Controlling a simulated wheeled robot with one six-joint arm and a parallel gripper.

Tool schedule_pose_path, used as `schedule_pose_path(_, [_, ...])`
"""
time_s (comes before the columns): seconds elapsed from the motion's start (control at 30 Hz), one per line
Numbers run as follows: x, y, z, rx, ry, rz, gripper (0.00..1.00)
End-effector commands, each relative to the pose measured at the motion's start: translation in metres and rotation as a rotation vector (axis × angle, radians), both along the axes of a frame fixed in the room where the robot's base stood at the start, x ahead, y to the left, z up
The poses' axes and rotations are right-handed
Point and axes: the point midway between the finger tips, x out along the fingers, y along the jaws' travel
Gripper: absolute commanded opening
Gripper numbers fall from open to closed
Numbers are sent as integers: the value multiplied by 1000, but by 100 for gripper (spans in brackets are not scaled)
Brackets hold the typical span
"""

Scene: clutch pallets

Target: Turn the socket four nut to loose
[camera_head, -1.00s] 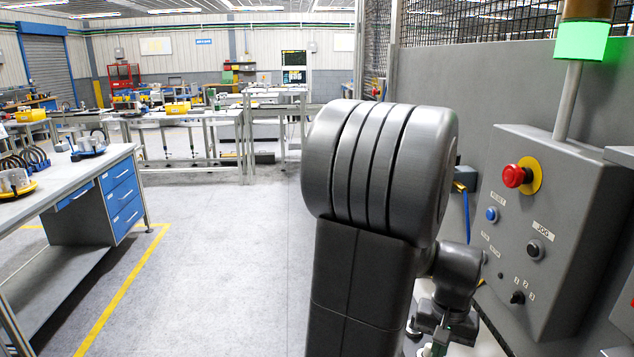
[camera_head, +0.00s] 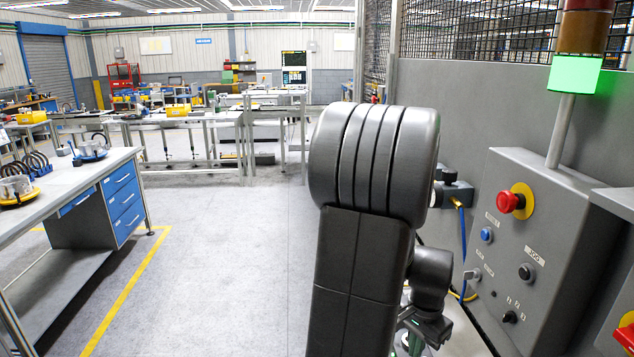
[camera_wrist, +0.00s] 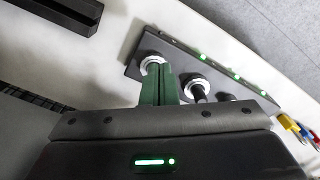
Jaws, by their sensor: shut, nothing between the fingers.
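In the wrist view, a dark socket strip (camera_wrist: 136,67) runs diagonally on a pale surface. A silver ringed nut (camera_wrist: 151,62) is at its left, and a second silver ringed socket (camera_wrist: 197,86) with a dark plug or stem is to its right. No number is readable, so I cannot tell which is socket four. My gripper (camera_wrist: 158,70) has its green fingers shut together, with nothing visible between them. The tips overlap the left nut's lower edge in the picture; I cannot tell whether they touch. In the head view my arm mostly hides the work area.
Green lights (camera_wrist: 203,57) line the strip's far edge. Coloured plugs (camera_wrist: 290,124) sit at the right edge. A dark bar (camera_wrist: 62,14) lies upper left. A grey control box (camera_head: 545,250) with a red button (camera_head: 509,202) stands right. The floor (camera_head: 220,250) at left is clear.

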Motion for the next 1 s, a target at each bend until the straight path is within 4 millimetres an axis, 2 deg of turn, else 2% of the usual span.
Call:
schedule_pose_path(0.27, [4,5,-7,0,1,-63,0])
schedule_pose_path(0.73, [3,4,-62,1,1,-61,0])
schedule_pose_path(1.0, [4,4,-70,0,0,-60,0])
